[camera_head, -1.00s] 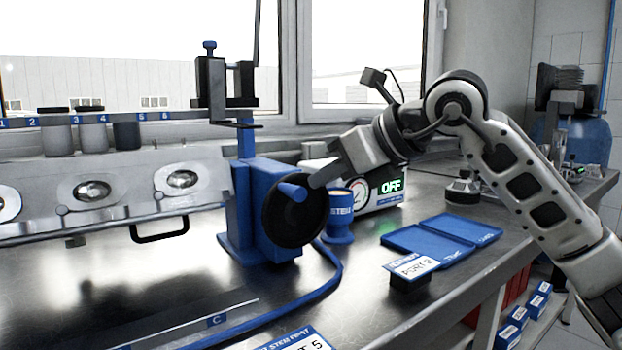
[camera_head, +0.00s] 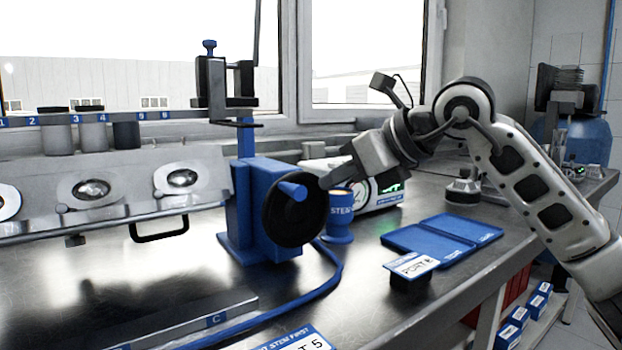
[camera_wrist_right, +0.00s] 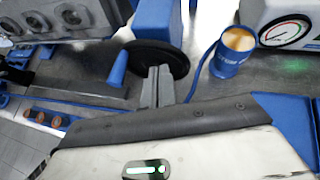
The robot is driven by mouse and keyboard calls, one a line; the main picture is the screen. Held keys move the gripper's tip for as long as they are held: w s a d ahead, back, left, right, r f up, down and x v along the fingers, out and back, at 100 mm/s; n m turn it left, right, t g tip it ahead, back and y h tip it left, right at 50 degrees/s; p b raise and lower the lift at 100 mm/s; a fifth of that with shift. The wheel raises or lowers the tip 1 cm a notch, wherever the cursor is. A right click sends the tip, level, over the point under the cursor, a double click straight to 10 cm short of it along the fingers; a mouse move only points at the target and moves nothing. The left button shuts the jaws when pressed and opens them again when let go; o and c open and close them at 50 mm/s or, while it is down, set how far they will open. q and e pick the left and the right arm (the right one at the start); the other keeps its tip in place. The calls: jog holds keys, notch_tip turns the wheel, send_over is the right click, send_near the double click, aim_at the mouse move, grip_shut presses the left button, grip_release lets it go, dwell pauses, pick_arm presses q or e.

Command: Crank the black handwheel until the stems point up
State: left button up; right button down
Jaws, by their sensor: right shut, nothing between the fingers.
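The black handwheel (camera_head: 278,222) is a dark disc on the right side of a blue stand (camera_head: 243,200). A blue crank knob (camera_head: 293,190) sticks out of its face. A grey cylinder head (camera_head: 135,178) with round ports is mounted left of the stand; I cannot make out any stems. My right gripper (camera_head: 323,182) is shut and empty, its tips close to the wheel's right rim. In the right wrist view the shut fingers (camera_wrist_right: 158,74) overlap the handwheel (camera_wrist_right: 178,58), with the knob (camera_wrist_right: 117,68) to their left. I cannot tell whether they touch. My left gripper is not in view.
A blue cup (camera_head: 338,222) marked STEM stands just right of the wheel. A gauge box (camera_head: 385,195) sits behind it. A blue open case (camera_head: 440,236) and a label block (camera_head: 410,277) lie to the right. A blue hose (camera_head: 325,290) curves across the bench front.

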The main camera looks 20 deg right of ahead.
jog(key=shift+r, duration=0.1)
jog(key=p+v, duration=0.1)
jog(key=v, duration=0.7)
dwell(0.4)
jog(key=shift+s, duration=0.1)
